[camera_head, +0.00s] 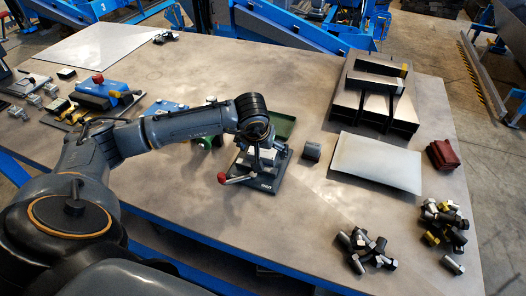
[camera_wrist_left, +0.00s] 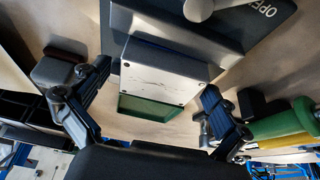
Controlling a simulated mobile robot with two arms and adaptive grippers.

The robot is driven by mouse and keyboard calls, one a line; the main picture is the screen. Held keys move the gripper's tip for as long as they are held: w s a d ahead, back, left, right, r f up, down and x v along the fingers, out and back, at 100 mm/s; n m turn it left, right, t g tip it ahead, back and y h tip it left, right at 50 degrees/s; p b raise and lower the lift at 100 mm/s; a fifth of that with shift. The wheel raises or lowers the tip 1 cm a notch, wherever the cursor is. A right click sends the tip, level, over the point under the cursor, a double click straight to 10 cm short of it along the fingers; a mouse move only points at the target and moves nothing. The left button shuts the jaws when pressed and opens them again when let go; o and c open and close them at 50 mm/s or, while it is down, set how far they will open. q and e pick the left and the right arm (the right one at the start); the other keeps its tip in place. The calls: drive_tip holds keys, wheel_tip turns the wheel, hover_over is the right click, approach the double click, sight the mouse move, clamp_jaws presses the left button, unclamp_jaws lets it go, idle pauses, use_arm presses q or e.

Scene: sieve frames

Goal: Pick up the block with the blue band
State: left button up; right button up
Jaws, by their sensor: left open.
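My left gripper (camera_head: 260,150) is over a dark fixture (camera_head: 268,186) with a red-tipped lever (camera_head: 222,178) in the head view. In the left wrist view my left gripper (camera_wrist_left: 156,82) is open, its fingers apart on either side of a pale grey block-like part (camera_wrist_left: 160,70) with small screws. It is unclear whether they touch that part. A green tray (camera_wrist_left: 150,108) shows beyond it, and also in the head view (camera_head: 284,126). My right gripper is not in view.
A grey cylinder (camera_head: 312,151) stands right of the fixture. A pale sheet (camera_head: 375,163), stacked metal tubes (camera_head: 375,100), a dark red item (camera_head: 442,154) and fittings piles (camera_head: 367,248) lie farther right. A blue red-knobbed device (camera_head: 105,92) is left. The front middle is clear.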

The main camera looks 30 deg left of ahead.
use_arm(q)
drive_tip(key=shift+c, duration=0.2)
drive_tip(key=c, duration=1.5)
drive_tip(key=shift+r, duration=0.1)
drive_tip(key=shift+c, duration=0.6)
